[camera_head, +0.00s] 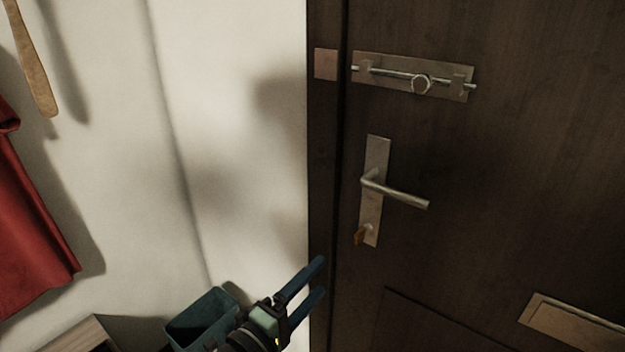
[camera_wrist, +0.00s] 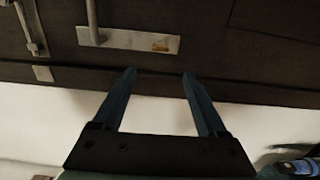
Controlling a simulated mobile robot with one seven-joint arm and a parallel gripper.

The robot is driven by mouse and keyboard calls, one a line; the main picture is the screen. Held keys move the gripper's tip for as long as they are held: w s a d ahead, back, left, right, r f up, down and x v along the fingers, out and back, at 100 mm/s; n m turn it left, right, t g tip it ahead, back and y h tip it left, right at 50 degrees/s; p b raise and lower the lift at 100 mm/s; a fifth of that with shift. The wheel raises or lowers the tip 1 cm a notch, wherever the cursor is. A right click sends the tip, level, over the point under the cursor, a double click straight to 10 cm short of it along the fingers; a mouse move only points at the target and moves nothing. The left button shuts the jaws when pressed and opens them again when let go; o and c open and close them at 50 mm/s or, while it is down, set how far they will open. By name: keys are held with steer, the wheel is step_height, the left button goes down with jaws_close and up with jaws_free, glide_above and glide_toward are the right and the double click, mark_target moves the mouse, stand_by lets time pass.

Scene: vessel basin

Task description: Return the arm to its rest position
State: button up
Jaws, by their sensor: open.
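My gripper (camera_head: 320,277) is at the lower middle of the head view, its two blue fingers pointing up and right toward the door frame. In the wrist view my gripper (camera_wrist: 158,75) has its fingers parallel and apart, with nothing between them. The dark wooden door (camera_head: 520,190) fills the right of the head view. Its lever handle (camera_head: 400,194) sits on a metal plate, with a key in the lock (camera_head: 361,234) below. The gripper is below and left of the handle, apart from it. In the wrist view the handle plate (camera_wrist: 130,41) lies beyond the fingertips.
A slide bolt (camera_head: 415,77) is mounted above the handle. A mail slot (camera_head: 570,322) is at the lower right. A teal bin (camera_head: 200,318) stands near my arm. A red cloth (camera_head: 30,220) and a wooden stick (camera_head: 35,60) hang at the left. Bare white wall lies between.

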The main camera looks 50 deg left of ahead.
stand_by(0.4)
steer(key=w+d+r+m+t+h, duration=0.1)
steer(key=w+d+r+m, duration=0.4)
steer(key=r, duration=0.4)
steer(key=w+d+r+m+t+h, duration=0.15)
steer(key=d+r+m, duration=0.25)
steer(key=d+r, duration=0.4)
steer(key=w+d+r+m+t, duration=0.2)
steer(key=w+d+r+m, duration=0.3)
steer(key=r, duration=0.4)
steer(key=s+d+r+m+t+h, duration=0.1)
steer(key=s+d+r+m+t, duration=0.2)
steer(key=s+d+r, duration=0.5)
steer(key=s+d+r+m+t+h, duration=0.1)
steer(key=s+d+r+m+t, duration=0.2)
steer(key=d+r, duration=0.5)
step_height(320, 180, up, 17)
steer(key=a+m+p, duration=0.1)
steer(key=p, duration=1.3)
steer(key=shift+s+a+f, duration=0.2)
steer(key=shift+s+a, duration=0.05)
steer(key=shift+s, duration=0.15)
